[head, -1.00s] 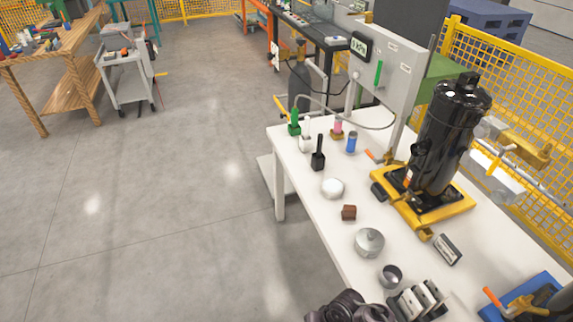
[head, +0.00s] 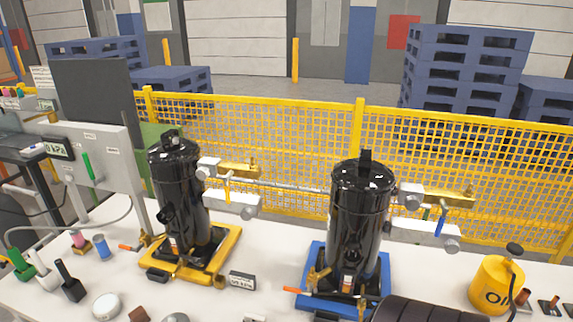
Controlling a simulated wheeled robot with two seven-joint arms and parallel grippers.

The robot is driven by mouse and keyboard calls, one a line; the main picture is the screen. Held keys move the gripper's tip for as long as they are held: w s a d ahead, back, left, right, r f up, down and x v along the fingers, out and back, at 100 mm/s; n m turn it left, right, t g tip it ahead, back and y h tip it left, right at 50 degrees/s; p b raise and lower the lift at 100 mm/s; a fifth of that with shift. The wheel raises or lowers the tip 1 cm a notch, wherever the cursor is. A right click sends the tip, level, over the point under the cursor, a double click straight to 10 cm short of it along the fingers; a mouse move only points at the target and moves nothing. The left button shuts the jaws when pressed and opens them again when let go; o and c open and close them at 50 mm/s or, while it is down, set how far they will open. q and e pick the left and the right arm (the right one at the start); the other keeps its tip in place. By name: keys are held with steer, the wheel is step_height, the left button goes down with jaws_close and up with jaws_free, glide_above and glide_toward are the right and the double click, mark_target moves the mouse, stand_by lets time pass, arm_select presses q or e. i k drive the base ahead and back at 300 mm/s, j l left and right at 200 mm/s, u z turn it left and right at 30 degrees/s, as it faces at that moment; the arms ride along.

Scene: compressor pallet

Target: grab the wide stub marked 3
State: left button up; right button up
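I cannot make out a marking 3 on anything in the head view, so I cannot tell which part is the wide stub. Two black compressors stand upright on the white table, one on a yellow base (head: 190,262) and one on a blue base (head: 385,270). The left compressor (head: 180,190) and the right compressor (head: 360,215) both have small fittings low on the front, too small to read. Neither of my grippers shows. A dark ribbed shape at the bottom edge, right of centre, hides part of the table and the blue base.
A grey panel with a gauge (head: 60,148) stands at the left with a hose. Small pots and a black-handled tool (head: 70,283) are at the table's left. A yellow oil can (head: 496,284) stands at the right. Yellow mesh fencing (head: 290,150) runs behind.

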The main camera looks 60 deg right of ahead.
mark_target(520, 302)
steer(key=z, duration=3.45)
steer(key=i+l+u, duration=0.1)
steer(key=u, duration=0.3)
steer(key=i+l+u, duration=0.1)
steer(key=l+u, duration=0.15)
steer(key=u, duration=0.2)
steer(key=l+u, duration=0.25)
steer(key=u, duration=0.15)
steer(key=i, duration=0.05)
